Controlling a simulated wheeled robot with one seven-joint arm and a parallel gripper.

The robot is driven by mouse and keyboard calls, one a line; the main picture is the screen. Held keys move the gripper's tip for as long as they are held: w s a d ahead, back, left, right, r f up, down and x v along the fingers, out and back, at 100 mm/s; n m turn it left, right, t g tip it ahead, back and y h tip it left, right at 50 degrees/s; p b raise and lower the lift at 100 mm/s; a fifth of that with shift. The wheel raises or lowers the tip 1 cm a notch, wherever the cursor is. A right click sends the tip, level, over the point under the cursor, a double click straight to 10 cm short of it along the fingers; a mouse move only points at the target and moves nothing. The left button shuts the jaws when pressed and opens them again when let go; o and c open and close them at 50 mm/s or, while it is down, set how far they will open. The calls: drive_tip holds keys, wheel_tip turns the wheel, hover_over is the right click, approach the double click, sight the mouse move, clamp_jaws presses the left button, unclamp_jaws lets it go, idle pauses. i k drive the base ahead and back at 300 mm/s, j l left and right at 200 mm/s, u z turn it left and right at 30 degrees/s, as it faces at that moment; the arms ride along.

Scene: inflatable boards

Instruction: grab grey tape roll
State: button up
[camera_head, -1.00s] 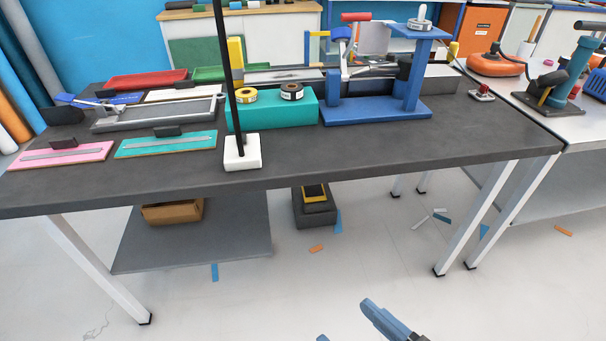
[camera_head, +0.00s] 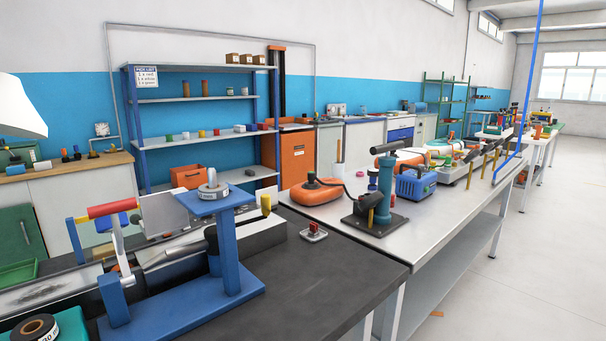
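A grey tape roll (camera_head: 212,192) lies flat on the small top plate of a blue stand (camera_head: 232,250), around a short upright post. The stand is on the near dark-topped table (camera_head: 345,283), left of the middle of the view. A black tape roll (camera_head: 35,329) sits on a teal block (camera_head: 72,325) at the lower left corner, partly cut off by the frame. My gripper is not in view.
A long light workbench (camera_head: 420,213) adjoins the dark table on the right. It holds a teal pump (camera_head: 382,190), an orange round device (camera_head: 316,190) and a blue box (camera_head: 416,183). Open floor (camera_head: 535,270) lies at the right. A blue shelf (camera_head: 195,98) stands behind.

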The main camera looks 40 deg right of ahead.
sight(206, 193)
drive_tip(key=i+j+z, duration=0.15)
drive_tip(key=j+z, duration=0.45)
drive_tip(key=j, duration=0.2)
drive_tip(key=i+j+z, duration=0.1)
drive_tip(key=j+z, duration=0.15)
drive_tip(key=j, duration=0.2)
